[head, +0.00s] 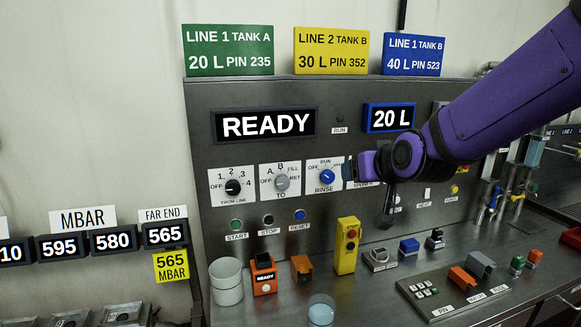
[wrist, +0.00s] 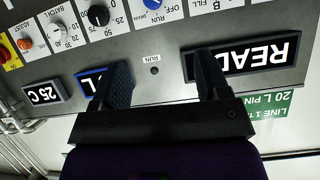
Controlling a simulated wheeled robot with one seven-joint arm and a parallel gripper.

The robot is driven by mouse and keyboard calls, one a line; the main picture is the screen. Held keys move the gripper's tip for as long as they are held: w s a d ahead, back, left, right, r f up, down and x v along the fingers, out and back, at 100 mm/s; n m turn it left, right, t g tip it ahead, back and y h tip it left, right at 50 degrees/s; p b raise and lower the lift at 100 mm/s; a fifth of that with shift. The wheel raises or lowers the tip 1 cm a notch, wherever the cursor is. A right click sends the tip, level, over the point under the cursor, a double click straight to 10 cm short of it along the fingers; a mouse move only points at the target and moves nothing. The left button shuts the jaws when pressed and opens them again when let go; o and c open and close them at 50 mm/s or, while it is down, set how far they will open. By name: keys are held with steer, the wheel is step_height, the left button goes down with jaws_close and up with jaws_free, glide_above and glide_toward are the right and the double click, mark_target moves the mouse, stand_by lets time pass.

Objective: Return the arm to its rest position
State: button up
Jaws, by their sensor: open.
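My purple arm (head: 510,85) reaches in from the upper right in the head view, in front of the control panel (head: 345,135). My gripper (head: 350,168) is near the rinse knob (head: 327,177), just to its right in the picture. In the wrist view my gripper (wrist: 165,85) shows two dark fingers spread apart with nothing between them. The panel is upside down behind them, with the READY display (wrist: 243,60) by one finger and the blue-framed display (wrist: 95,82) partly hidden by the other.
Below the panel a steel bench holds a white cup (head: 226,282), an orange READY box (head: 264,275), a yellow pendant (head: 347,246) and a clear glass (head: 321,311). Line signs (head: 331,50) stand on the panel top. Pipes and valves (head: 495,200) are at the right.

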steer(key=s+d+r+g+h, duration=0.1)
steer(key=s+d+g, duration=0.1)
steer(key=s+d, duration=0.3)
steer(key=s+d+r+m+g+h, duration=0.1)
steer(key=s+d, duration=0.4)
steer(key=s, duration=0.8)
steer(key=s+d+m+g+h, duration=0.1)
steer(key=s+d+g, duration=0.2)
steer(key=s, duration=0.6)
steer(key=shift+s+d+r+g, duration=0.3)
steer(key=shift+d+r, duration=0.1)
steer(key=shift+d, duration=0.6)
